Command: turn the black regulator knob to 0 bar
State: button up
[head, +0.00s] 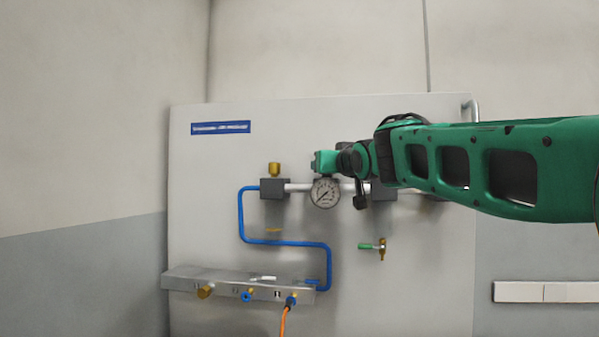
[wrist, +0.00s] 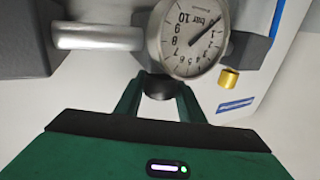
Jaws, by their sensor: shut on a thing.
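The black regulator knob (wrist: 158,88) shows in the wrist view just below the round white pressure gauge (wrist: 190,40). My gripper (wrist: 157,84) has its two green fingers on either side of the knob and is shut on it. The gauge's dark needle points toward the upper right in the wrist view, near the low end of the scale; the exact reading is too small to be sure of. In the head view the gauge (head: 325,193) hangs on the pipe, with its needle pointing lower left. My gripper (head: 325,161) is just above it there, and the knob is hidden.
A blue hose (head: 285,242) runs from the left pipe block (head: 273,189) to a grey manifold (head: 228,281) with several fittings. A brass valve with a green handle (head: 366,246) sits below right of the gauge. An orange hose (head: 284,322) hangs from the manifold.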

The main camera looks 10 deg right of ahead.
jog(key=shift+a+r+n+y, duration=0.1)
jog(key=shift+n+y, duration=0.2)
jog(key=shift+y, duration=0.2)
dwell(0.3)
jog(key=o, duration=0.8)
jog(key=shift+c, duration=0.2)
jog(key=shift+s, duration=0.1)
jog(key=s+d, duration=0.1)
jog(key=s, duration=0.9)
jog(key=shift+s, duration=0.25)
